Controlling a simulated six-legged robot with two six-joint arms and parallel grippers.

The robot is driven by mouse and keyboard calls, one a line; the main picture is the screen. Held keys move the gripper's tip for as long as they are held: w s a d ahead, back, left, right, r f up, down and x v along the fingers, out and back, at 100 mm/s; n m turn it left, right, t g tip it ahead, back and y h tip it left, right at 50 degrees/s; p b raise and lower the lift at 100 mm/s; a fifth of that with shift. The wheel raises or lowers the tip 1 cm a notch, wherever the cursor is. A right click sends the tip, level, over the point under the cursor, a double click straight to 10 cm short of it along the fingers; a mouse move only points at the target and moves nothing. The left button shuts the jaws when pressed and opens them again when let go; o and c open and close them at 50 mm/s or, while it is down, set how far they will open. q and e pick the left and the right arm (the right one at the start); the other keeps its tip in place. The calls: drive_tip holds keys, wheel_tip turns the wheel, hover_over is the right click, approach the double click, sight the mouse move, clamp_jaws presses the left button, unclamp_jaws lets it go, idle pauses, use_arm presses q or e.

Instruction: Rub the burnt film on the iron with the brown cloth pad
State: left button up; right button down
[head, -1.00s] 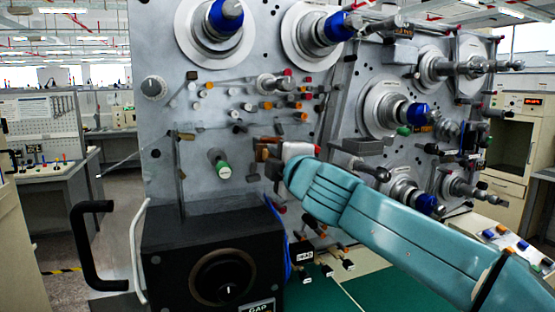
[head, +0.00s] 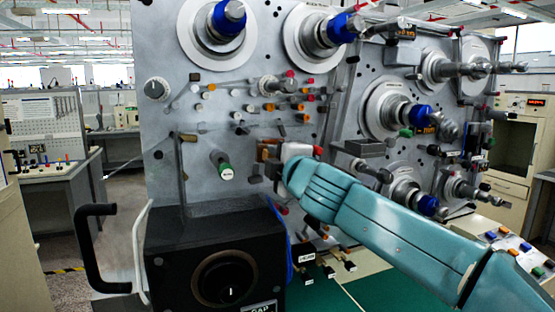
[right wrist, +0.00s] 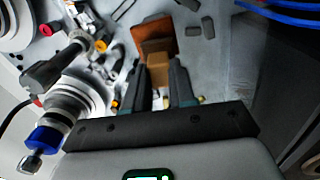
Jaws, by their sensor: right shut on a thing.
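My right gripper (head: 275,160) is in front of the grey machine panel, left of the teal arm's end. In the right wrist view its two dark fingers (right wrist: 159,65) are shut on a tan-brown block. A red-brown slab (right wrist: 156,33) sits at the block's far end, against or very close to the panel. I take the block and slab together as the brown cloth pad (right wrist: 155,49); it shows small and brown in the head view (head: 264,152). I cannot pick out the iron or its burnt film with certainty. My left gripper is not in view.
The panel (head: 165,50) carries several spindles, rollers and pegs around the gripper. A green-tipped peg (head: 224,168) stands to its left. A black box with a dial (head: 225,280) is below. A green mat (head: 385,288) lies under my arm.

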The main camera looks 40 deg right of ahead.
drive_tip(key=shift+w, duration=0.3)
drive_tip(key=shift+d, duration=0.1)
drive_tip(key=d+p, duration=0.1)
drive_tip(key=d, duration=0.1)
drive_tip(key=s+d, duration=0.1)
drive_tip(key=shift+d+p, duration=0.35)
drive_tip(key=shift+d, duration=0.05)
drive_tip(key=a+b, duration=0.1)
drive_tip(key=a, duration=0.1)
drive_tip(key=w+a+b, duration=0.1)
drive_tip(key=a, duration=0.1)
idle(0.3)
